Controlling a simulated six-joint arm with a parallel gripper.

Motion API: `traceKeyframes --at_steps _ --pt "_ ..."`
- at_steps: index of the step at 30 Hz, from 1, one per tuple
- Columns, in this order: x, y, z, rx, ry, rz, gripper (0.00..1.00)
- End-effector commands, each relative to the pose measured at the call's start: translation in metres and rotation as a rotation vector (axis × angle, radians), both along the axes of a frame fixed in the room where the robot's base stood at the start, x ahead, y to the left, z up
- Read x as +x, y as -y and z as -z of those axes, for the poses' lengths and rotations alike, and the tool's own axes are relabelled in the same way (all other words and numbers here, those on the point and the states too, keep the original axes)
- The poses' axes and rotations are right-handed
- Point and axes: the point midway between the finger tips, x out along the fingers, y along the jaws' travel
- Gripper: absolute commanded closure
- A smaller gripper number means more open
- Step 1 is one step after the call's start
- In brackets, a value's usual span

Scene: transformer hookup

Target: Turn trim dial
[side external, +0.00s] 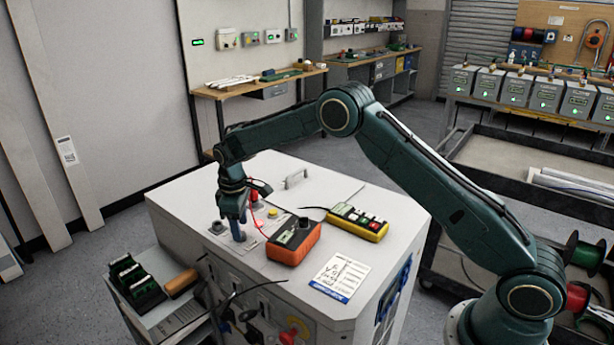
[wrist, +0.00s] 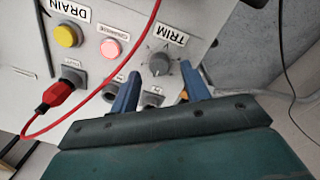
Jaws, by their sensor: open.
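The trim dial (wrist: 159,64) is a grey round knob on the light panel beside the TRIM label (wrist: 172,34) in the wrist view. My gripper (wrist: 158,80) is open, with one blue finger to the left of the dial and one to the right. The dial shows between and slightly beyond the fingertips; I cannot tell whether either finger touches it. In the side view my gripper (side external: 239,237) points down at the top of the white cabinet (side external: 190,195), and the dial cannot be made out there.
A yellow DRAIN button (wrist: 67,36), a lit red button (wrist: 110,48) and a red plug (wrist: 61,92) with a looping red cable are near the dial. An orange meter (side external: 293,242), a yellow device (side external: 357,222) and a paper card (side external: 340,277) lie on the cabinet.

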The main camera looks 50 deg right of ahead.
Motion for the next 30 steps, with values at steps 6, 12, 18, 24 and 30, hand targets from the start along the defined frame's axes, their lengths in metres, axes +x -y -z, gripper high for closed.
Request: traceKeyframes --at_steps 6,12,18,24,30 --pt "0.000 0.001 0.018 0.000 -0.001 0.000 0.54" --pt "0.001 0.001 0.022 0.000 0.000 0.000 0.54" --pt "0.000 0.001 0.022 0.000 0.000 0.000 0.58" --pt "0.001 0.001 0.022 0.000 0.000 0.000 0.97" --pt "0.001 0.001 0.021 0.000 0.000 0.005 0.98"
